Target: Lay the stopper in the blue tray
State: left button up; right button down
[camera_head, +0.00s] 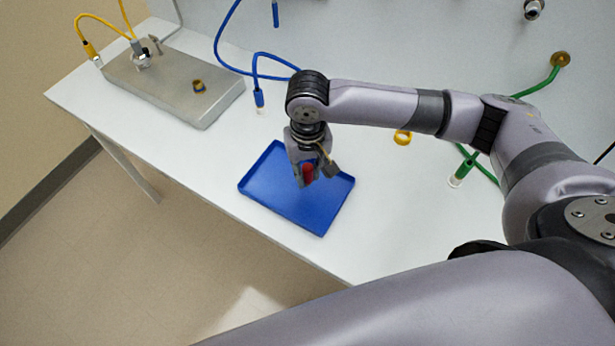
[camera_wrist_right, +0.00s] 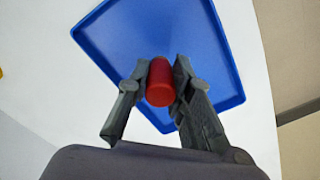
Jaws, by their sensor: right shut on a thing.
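The stopper is a small red cylinder (camera_head: 308,173), held between the fingers of my right gripper (camera_head: 307,178). In the right wrist view the red stopper (camera_wrist_right: 160,84) sits between the two dark fingertips of the right gripper (camera_wrist_right: 161,88). The blue tray (camera_head: 267,201) lies on the white bench, and the gripper with the stopper is over its inside. In the right wrist view the tray (camera_wrist_right: 205,45) fills the background behind the stopper. I cannot tell whether the stopper touches the tray floor. My left gripper is not in view.
A grey metal box (camera_head: 175,82) with yellow cables stands at the left of the white bench (camera_head: 400,225). A blue cable (camera_head: 259,98), a yellow ring (camera_head: 403,137) and a green cable (camera_head: 460,175) are behind and to the right. The bench's front edge runs close to the tray.

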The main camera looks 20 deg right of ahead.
aim_at(307, 180)
notch_tip(307, 180, down, 3)
jog(key=shift+f, duration=0.2)
jog(key=c, duration=1.4)
grip_release()
jog(key=shift+f, duration=0.15)
jog(key=shift+c, duration=0.2)
notch_tip(307, 180, up, 12)
jog(key=shift+r+b, duration=0.2)
jog(key=shift+b, duration=0.4)
